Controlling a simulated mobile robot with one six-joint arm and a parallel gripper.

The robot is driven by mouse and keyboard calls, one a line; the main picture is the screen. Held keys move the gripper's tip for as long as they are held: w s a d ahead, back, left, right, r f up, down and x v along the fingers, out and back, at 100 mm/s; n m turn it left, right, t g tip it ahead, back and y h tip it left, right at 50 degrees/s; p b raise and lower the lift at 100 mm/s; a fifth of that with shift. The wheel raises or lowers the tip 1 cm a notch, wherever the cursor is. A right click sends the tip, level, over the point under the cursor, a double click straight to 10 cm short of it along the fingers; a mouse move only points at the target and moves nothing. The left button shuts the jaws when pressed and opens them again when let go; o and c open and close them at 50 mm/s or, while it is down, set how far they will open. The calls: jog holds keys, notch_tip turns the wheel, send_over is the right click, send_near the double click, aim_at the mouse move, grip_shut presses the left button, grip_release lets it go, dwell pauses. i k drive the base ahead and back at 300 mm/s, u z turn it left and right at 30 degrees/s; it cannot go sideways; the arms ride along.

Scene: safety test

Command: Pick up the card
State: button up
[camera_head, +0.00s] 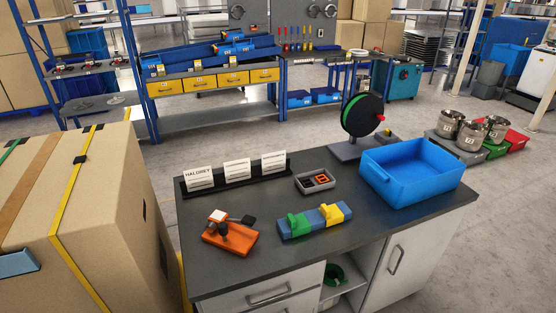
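Three white cards stand upright in a long black holder (235,181) at the back left of the dark countertop (350,222). The left card (199,178) reads something like "HALDREY". The middle card (237,170) and the right card (273,163) bear print too small to read. I cannot tell which of them is the task's card. My gripper is not in view.
An orange block with a black stick (230,237), a blue, green and yellow block (314,220), a small grey tray (315,181), a blue bin (411,171) and a black reel (362,114) share the counter. A large cardboard box (110,200) stands close on the left.

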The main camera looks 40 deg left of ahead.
aim_at(273, 162)
jog(key=i, duration=1)
jog(key=u, duration=3.5)
jog(key=i, duration=0.1)
jog(key=z, duration=1.9)
jog(key=k, duration=0.25)
jog(key=u, duration=2.45)
